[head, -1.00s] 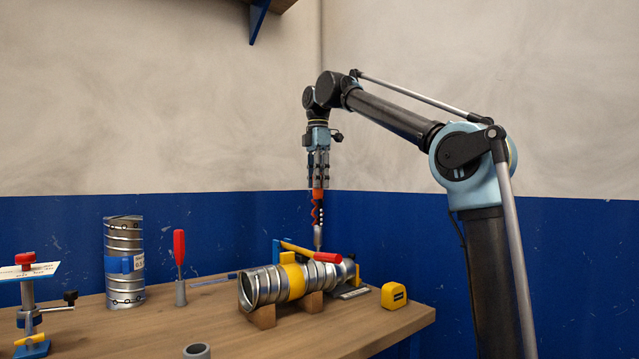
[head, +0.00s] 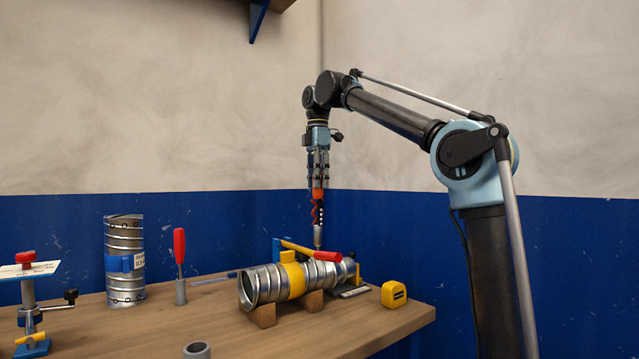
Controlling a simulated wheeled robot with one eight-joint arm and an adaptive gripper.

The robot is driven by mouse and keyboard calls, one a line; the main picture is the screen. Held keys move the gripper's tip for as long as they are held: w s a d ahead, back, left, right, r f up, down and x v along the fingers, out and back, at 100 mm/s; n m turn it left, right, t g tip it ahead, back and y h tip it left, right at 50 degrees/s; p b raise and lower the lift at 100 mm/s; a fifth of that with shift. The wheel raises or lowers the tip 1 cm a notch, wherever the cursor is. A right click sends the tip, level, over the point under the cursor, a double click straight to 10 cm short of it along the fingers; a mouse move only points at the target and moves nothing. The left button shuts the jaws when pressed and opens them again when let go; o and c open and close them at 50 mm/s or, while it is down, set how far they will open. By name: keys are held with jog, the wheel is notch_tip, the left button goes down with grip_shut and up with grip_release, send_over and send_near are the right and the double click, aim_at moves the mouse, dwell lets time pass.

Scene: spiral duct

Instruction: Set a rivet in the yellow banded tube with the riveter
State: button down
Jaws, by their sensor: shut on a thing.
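The yellow banded tube (head: 262,285) is a ribbed metal spiral duct with a yellow band (head: 293,279) around it. It lies on its side on wooden blocks on the bench, its open end facing left. My gripper (head: 318,178) points down above the right part of the tube and is shut on the riveter (head: 318,210), a red and dark tool with a metal nose pointing down. The nose tip is close to the top of the tube, right of the yellow band; I cannot tell whether it touches. The rivet is too small to make out.
A blue-banded tube (head: 124,285) stands upright at the left. A red-handled tool (head: 180,250) stands in a grey holder. A red-handled tool (head: 328,257) lies by the tube. A yellow tape measure (head: 394,295) sits at right; a grey ring (head: 197,350) and a clamp stand (head: 29,300) are nearer.

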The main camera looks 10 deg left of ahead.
jog(key=shift+f, duration=0.45)
dwell(1.6)
